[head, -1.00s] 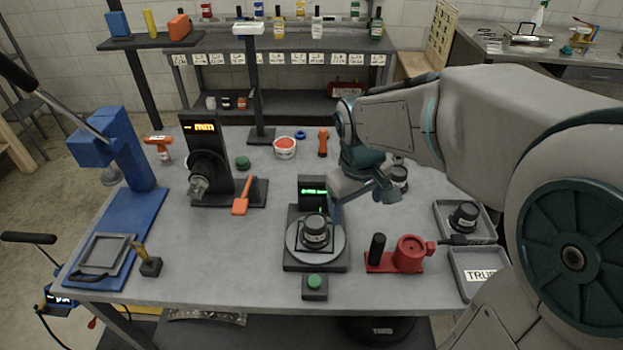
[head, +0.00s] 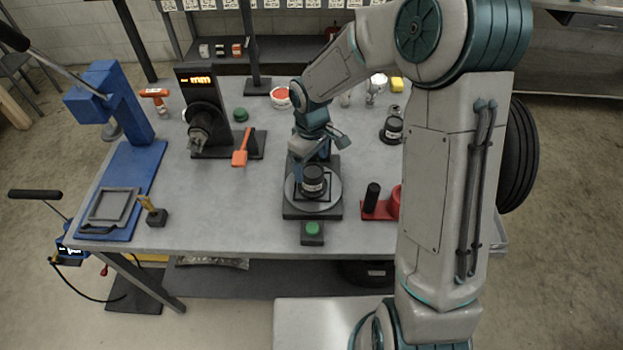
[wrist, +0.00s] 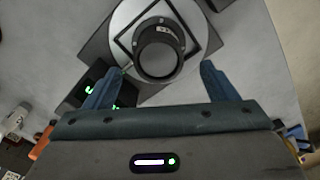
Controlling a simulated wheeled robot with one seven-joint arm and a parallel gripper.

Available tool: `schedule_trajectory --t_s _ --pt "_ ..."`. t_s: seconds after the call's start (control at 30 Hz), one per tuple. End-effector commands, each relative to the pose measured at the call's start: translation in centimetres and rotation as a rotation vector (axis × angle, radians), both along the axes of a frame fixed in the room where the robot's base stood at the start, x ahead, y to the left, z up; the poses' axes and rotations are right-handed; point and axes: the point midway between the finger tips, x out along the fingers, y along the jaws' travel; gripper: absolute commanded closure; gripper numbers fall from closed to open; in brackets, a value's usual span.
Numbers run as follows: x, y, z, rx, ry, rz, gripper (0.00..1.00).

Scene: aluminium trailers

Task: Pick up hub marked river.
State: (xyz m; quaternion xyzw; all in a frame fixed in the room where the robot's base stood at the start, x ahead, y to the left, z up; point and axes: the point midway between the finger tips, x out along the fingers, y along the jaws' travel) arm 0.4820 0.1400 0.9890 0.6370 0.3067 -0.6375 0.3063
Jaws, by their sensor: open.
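A dark round hub (head: 314,181) with a pale label stands upright inside a square frame on a round silver plate (head: 296,201) of a black base. It also shows in the wrist view (wrist: 159,49), where its label is too small to read. My gripper (head: 314,158) is just behind and above this hub. In the wrist view my gripper (wrist: 158,78) has its blue fingers wide apart on either side of the near end of the hub, with nothing between them gripped. Another dark hub (head: 394,128) with a white label stands farther back right; its marking is unreadable.
A green button box (head: 312,232) stands in front of the plate. A red fixture with a black post (head: 372,197) is to its right, partly behind my arm. A blue press (head: 132,150) and a black machine (head: 197,110) stand left, with an orange spatula (head: 240,157).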

Motion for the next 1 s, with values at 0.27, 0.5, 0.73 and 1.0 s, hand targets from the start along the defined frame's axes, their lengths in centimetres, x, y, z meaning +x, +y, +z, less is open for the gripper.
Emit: schedule_trajectory --t_s 0.27,0.5,0.73,1.0 --pt "-0.1 -0.1 -1.9 -0.001 0.003 0.0 0.21" --pt "-0.1 -0.3 -5.0 0.0 0.003 0.0 0.21" --pt "0.0 -0.3 -6.2 0.0 -0.001 0.0 0.21" --pt "0.0 -0.3 -6.1 0.0 -0.001 -0.001 0.51"
